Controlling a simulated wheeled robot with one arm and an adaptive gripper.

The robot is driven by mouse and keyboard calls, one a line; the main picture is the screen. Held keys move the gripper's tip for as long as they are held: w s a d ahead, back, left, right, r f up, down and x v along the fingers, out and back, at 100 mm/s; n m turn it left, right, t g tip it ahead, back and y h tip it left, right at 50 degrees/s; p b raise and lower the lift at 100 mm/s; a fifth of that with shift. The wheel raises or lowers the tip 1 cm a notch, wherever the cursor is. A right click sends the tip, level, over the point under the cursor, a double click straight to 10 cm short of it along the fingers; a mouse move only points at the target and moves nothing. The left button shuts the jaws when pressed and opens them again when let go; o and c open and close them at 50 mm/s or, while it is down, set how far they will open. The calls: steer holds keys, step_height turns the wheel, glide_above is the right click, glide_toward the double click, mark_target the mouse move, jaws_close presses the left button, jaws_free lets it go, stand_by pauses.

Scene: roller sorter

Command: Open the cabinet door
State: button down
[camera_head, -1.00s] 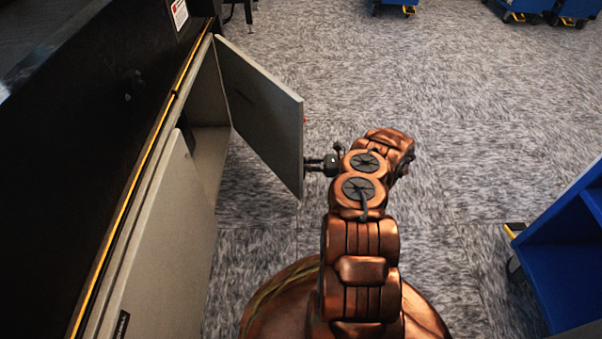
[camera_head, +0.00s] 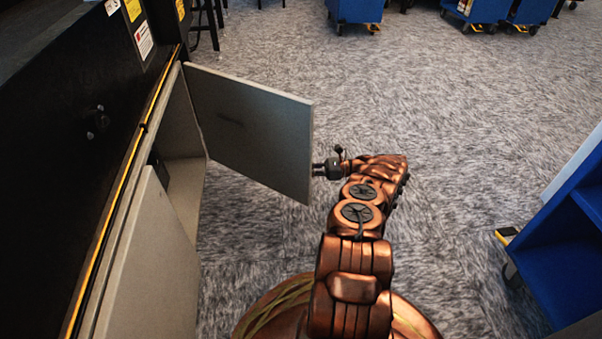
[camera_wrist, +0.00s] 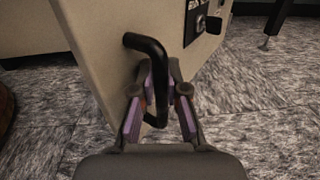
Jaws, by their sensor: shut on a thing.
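The grey cabinet door (camera_head: 250,130) stands swung out wide from the cabinet (camera_head: 184,150), and the dark interior shows behind it. In the wrist view the outer face of the door (camera_wrist: 105,55) carries a black bent handle (camera_wrist: 150,47) and a dark latch plate (camera_wrist: 205,22). My gripper (camera_wrist: 160,95) is shut on the handle, with a finger on each side of it. In the head view my gripper (camera_head: 326,169) is at the door's free edge; the handle is hidden behind the door there.
A second grey door panel (camera_head: 150,260) is in the near left. A blue shelf cart (camera_head: 560,240) stands at the right. Blue wheeled carts (camera_head: 358,10) stand at the back. The carpet (camera_head: 430,110) between them is clear.

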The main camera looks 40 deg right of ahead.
steer(key=shift+w, duration=0.15)
steer(key=c, duration=1.5)
jaws_free()
steer(key=shift+o, duration=0.2)
steer(key=shift+d, duration=0.1)
